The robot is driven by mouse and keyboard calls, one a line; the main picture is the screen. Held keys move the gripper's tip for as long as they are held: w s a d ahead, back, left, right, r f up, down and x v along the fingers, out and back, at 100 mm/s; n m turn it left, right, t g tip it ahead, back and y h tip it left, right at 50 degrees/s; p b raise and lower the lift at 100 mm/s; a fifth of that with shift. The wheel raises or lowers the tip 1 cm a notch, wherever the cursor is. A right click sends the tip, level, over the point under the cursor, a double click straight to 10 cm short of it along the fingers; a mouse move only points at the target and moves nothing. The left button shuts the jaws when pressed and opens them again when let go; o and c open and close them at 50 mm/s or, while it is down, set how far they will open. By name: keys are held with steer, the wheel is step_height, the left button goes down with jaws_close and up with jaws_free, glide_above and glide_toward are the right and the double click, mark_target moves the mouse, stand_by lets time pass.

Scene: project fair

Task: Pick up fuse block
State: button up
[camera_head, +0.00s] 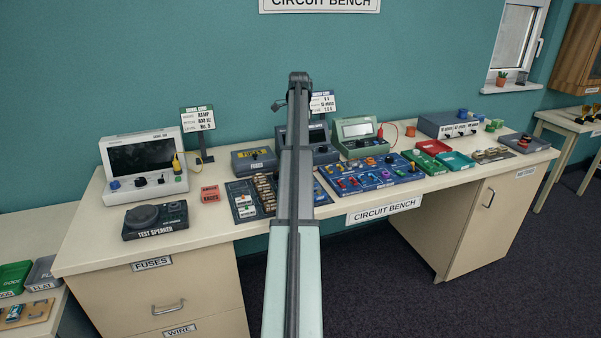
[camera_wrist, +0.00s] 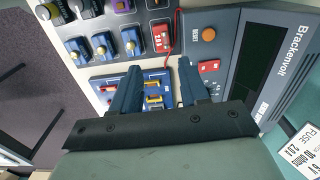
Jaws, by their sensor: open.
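My gripper (camera_wrist: 160,72) shows in the wrist view with its two dark blue fingers apart and nothing held between them. A small red block (camera_wrist: 161,38) with a white label that seems to read 2.0 lies ahead of the fingertips, apart from them. It may be the fuse block; no name on it can be read. A blue board (camera_wrist: 105,82) with yellow, red and white parts lies partly behind the fingers. In the head view my arm covers the middle of the bench, and neither the gripper nor this red block can be made out.
The grey Brackenvolt instrument (camera_wrist: 255,62) stands close to the right finger. Several blue modules with knobs line the board's left side. On the bench (camera_head: 100,240) are a test speaker (camera_head: 155,220), a red block (camera_head: 210,194) and a blue board (camera_head: 370,177). The bench's front left is clear.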

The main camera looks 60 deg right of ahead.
step_height(320, 180, down, 8)
steer(key=shift+f, duration=0.2)
steer(key=shift+s+d+f, duration=0.1)
steer(key=shift+d+f, duration=0.1)
steer(key=shift+f, duration=1.15)
steer(key=shift+s+d+f, duration=0.1)
steer(key=shift+d+f, duration=0.05)
steer(key=shift+f, duration=1.2)
steer(key=c, duration=0.8)
step_height(320, 180, up, 10)
steer(key=shift+m, duration=0.3)
steer(key=s+d, duration=0.2)
steer(key=s, duration=0.2)
steer(key=s+d, duration=0.2)
steer(key=s, duration=0.2)
steer(key=s+d, duration=0.2)
steer(key=s, duration=0.2)
steer(key=shift+d+r, duration=0.1)
steer(key=shift+r, duration=0.1)
